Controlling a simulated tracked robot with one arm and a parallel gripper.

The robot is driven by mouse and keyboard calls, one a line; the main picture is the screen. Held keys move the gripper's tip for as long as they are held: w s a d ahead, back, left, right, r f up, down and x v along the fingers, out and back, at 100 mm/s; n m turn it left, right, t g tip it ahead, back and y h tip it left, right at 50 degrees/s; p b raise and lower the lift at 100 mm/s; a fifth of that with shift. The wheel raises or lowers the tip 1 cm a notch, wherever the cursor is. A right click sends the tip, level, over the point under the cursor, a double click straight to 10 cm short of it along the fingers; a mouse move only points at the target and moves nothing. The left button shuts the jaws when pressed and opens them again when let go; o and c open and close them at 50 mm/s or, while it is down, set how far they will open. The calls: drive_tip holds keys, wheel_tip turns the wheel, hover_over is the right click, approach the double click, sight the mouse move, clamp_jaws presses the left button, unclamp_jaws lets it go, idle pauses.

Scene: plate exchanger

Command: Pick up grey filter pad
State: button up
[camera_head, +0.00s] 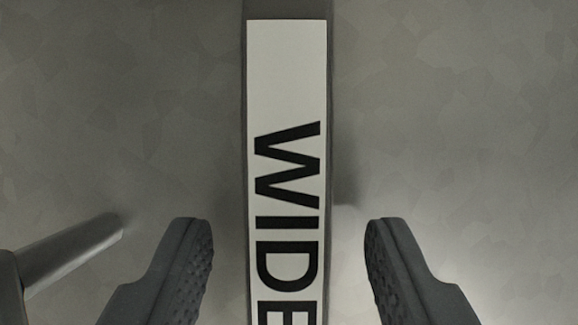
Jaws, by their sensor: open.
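A narrow grey piece (288,9) runs from the top edge to the bottom edge in the middle of the head camera view. It may be the grey filter pad, but I cannot tell for sure. A white label (286,72) covers most of its face, with black letters reading "WIDE" turned sideways and cut off at the bottom. My gripper (288,242) is open and empty. Its dark ridged fingers stand left and right of the piece, with a clear gap on both sides.
A grey rod (75,248) reaches in from the lower left, left of my left finger. The mottled grey surface (470,120) around the labelled piece looks bare on both sides.

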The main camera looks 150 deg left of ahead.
drive_tip(key=shift+f+b, duration=0.25)
drive_tip(key=shift+b, duration=0.05)
idle(0.5)
clamp_jaws()
